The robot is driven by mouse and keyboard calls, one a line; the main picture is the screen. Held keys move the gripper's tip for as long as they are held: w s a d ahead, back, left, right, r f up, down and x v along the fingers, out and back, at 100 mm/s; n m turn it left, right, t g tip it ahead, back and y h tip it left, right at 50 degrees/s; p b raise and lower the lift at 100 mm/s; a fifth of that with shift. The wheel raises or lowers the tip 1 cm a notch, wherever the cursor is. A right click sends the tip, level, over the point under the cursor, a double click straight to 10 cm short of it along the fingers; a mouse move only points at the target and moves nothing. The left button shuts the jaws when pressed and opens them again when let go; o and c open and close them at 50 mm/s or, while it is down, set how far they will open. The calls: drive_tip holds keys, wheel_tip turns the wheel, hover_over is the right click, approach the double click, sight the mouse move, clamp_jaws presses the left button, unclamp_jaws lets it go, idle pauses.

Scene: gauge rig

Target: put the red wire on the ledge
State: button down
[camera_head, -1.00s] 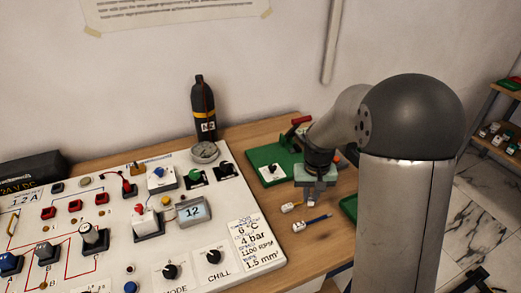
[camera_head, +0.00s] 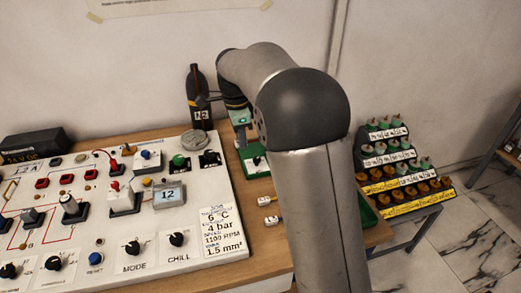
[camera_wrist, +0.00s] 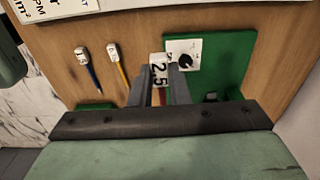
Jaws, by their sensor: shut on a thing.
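The red wire (camera_wrist: 162,97) has a white tag (camera_wrist: 158,72) marked 2.5, and shows in the wrist view between my fingers. My gripper (camera_wrist: 166,84) is shut on it, with the tag end beyond the fingertips and the rest mostly hidden by the fingers and palm. In the head view my gripper (camera_head: 240,118) is raised near the back of the table, over the green board; the wire cannot be made out there. I cannot tell any surface apart as the ledge.
The green board (camera_wrist: 228,55) carries a black knob. A blue wire (camera_wrist: 93,76) and an orange wire (camera_wrist: 124,72) lie on the wooden table. A dark bottle (camera_head: 195,88) stands close to my arm. The white panel (camera_head: 225,230) fills the left; a stepped rack (camera_head: 400,170) stands right.

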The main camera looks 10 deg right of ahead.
drive_tip(key=w+d+f+p, duration=0.2)
drive_tip(key=w+d+f, duration=0.15)
drive_tip(key=w, duration=0.35)
drive_tip(key=p, duration=0.2)
hover_over(255, 151)
drive_tip(key=f, duration=0.3)
drive_tip(key=s+f, duration=0.1)
drive_tip(key=f, duration=0.1)
drive_tip(key=shift+a, duration=0.25)
drive_tip(key=shift+w+d+f, duration=0.3)
drive_tip(key=shift+w+f, duration=0.25)
drive_tip(key=shift+f, duration=1.6)
drive_tip(key=shift+f, duration=0.1)
drive_tip(key=shift+f, duration=0.15)
drive_tip(key=c, duration=1.4)
unclamp_jaws()
